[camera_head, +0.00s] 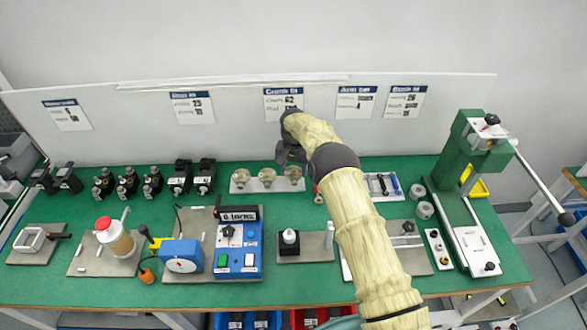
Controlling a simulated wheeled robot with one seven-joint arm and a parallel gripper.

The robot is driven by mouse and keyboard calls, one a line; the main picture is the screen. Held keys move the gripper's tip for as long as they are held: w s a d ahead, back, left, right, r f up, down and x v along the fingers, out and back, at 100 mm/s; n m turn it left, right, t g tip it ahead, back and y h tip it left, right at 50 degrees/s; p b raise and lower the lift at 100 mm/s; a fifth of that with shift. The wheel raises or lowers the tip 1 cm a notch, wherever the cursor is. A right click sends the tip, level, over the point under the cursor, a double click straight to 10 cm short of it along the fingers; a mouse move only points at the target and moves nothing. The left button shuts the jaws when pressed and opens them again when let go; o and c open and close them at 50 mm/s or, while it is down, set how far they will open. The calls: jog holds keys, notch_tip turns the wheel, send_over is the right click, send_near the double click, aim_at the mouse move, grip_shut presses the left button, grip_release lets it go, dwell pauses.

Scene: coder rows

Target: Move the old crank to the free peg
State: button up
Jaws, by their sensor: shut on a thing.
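My gripper (290,152) is at the back middle, beyond my bent forearm, above the back of the green bench. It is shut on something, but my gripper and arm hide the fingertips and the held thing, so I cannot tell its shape. A small red-topped metal piece (318,196) shows just below it, left of my forearm. I cannot tell whether it is held or stands on the bench. A white tray (372,193) right of my forearm holds several slim dark and blue pieces that look like cranks. I cannot make out the free peg.
A white rack (240,185) with three round beige parts stands just below my gripper. A blue control box (238,250) is front middle. A tall green lever press (455,165) stands at the right. Labels hang on the white back board (235,130). Bare bench shows between the fixtures.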

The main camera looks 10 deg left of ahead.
aim_at(293, 173)
jog(key=shift+f+b, duration=0.3)
jog(key=shift+b, duration=0.15)
dwell(0.8)
jog(key=o, duration=1.1)
notch_tip(293, 173, up, 17)
jog(key=shift+r+b, duration=0.2)
jog(key=shift+b, duration=0.35)
